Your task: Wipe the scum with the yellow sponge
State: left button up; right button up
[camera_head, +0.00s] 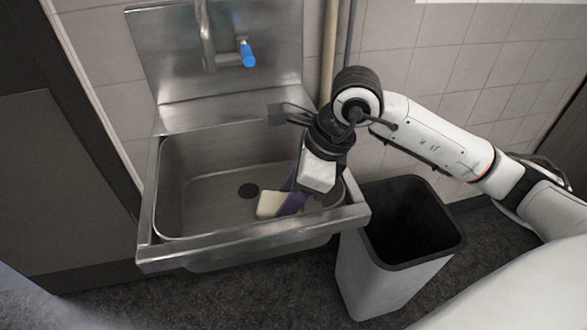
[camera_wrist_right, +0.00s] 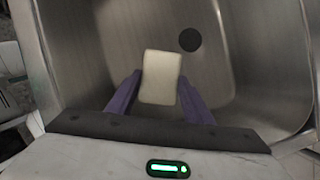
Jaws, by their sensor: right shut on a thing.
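The sponge (camera_head: 270,204) is a pale cream-yellow block inside the steel sink basin (camera_head: 205,190), near its front right part. My right gripper (camera_head: 287,203) reaches down into the basin with its purple fingers shut on the sponge. In the right wrist view the sponge (camera_wrist_right: 161,77) sits between the two purple fingertips of the right gripper (camera_wrist_right: 160,92). I cannot tell whether the sponge touches the basin floor. No scum can be clearly made out in either view. My left gripper is not in view.
A faucet (camera_head: 207,45) with a blue handle (camera_head: 247,54) hangs above the basin. An open bin (camera_head: 385,265) stands right of the sink. The tiled wall (camera_head: 440,70) is behind.

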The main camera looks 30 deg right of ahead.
notch_tip(320, 180, up, 4)
jog(key=p, duration=0.2)
jog(key=shift+p, duration=0.3)
notch_tip(320, 180, up, 2)
jog(key=shift+r+p, duration=0.15)
jog(key=shift+p, duration=0.55)
jog(key=shift+r+p, duration=0.45)
jog(key=shift+r, duration=0.4)
